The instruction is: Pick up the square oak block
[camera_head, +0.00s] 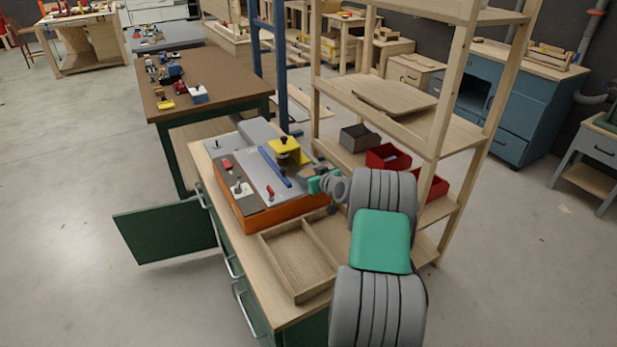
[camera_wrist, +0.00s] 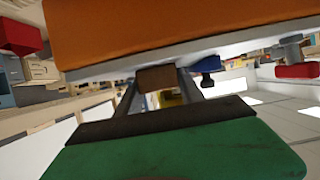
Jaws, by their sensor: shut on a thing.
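The square oak block (camera_wrist: 155,77) shows in the wrist view as a small brown piece between the two dark fingers of my gripper (camera_wrist: 158,86). My gripper is shut on it. In the head view my gripper (camera_head: 315,172) is at the right edge of an orange-based machine with a grey top (camera_head: 262,172). I cannot make out the block clearly there, and cannot tell whether it touches anything below.
A yellow clamp part (camera_head: 287,151) and a blue bar (camera_head: 275,167) stand on the machine beside my gripper. A wooden two-part tray (camera_head: 297,294) lies in front. A wooden shelf rack (camera_head: 447,115) with red bins (camera_head: 388,157) stands close on the right. A green cabinet door (camera_head: 165,232) hangs open.

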